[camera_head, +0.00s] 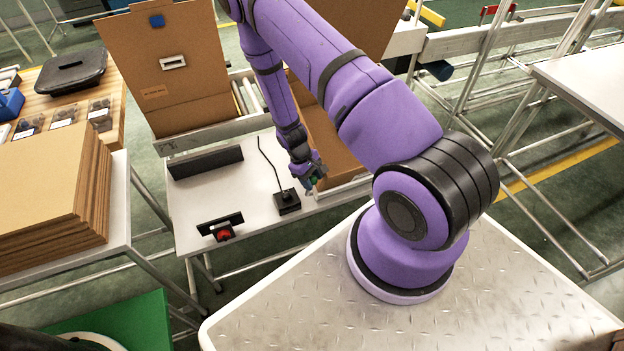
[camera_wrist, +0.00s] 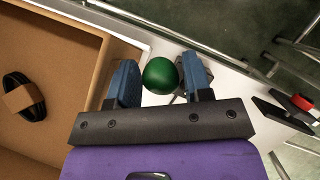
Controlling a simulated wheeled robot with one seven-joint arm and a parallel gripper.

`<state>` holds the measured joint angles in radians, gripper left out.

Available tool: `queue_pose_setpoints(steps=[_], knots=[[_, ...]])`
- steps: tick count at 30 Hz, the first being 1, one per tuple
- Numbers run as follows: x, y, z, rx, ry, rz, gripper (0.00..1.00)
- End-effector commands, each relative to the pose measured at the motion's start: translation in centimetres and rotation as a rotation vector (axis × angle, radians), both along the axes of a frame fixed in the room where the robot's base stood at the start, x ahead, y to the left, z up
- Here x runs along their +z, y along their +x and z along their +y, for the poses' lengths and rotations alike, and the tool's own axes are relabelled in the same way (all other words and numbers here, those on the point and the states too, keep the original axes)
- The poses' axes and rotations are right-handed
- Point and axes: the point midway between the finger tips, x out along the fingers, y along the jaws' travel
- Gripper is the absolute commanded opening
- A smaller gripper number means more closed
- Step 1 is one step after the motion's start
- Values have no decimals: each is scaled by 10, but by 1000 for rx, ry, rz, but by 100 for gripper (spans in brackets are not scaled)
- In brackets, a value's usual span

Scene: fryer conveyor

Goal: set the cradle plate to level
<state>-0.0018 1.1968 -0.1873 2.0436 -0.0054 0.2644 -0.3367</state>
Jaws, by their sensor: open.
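My gripper (camera_head: 313,181) is open, low over the white table. In the wrist view its two blue fingers (camera_wrist: 165,82) stand on either side of a green ball (camera_wrist: 160,75). The ball also shows partly at the fingertips in the head view (camera_head: 312,180). I cannot tell whether the fingers touch it. A black control box (camera_head: 287,202) with a cable sits on the table just left of my gripper; whether the ball belongs to it is unclear. I cannot pick out the cradle plate for certain. An open cardboard box (camera_wrist: 70,75) lies beside my gripper.
A red button (camera_head: 224,234) with a black plate stands at the table's front; it also shows in the wrist view (camera_wrist: 302,103). A long black block (camera_head: 206,162) lies behind. The box holds a banded black coil (camera_wrist: 23,97). Stacked cardboard (camera_head: 60,185) stands left.

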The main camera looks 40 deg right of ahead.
Motion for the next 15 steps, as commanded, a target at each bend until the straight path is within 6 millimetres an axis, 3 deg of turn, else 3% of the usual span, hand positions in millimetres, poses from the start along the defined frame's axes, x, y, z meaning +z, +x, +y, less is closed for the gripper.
queue_pose_setpoints(steps=[9,15], knots=[[-2,0,0,0,0,-1,43],[-2,0,0,0,0,-1,0]])
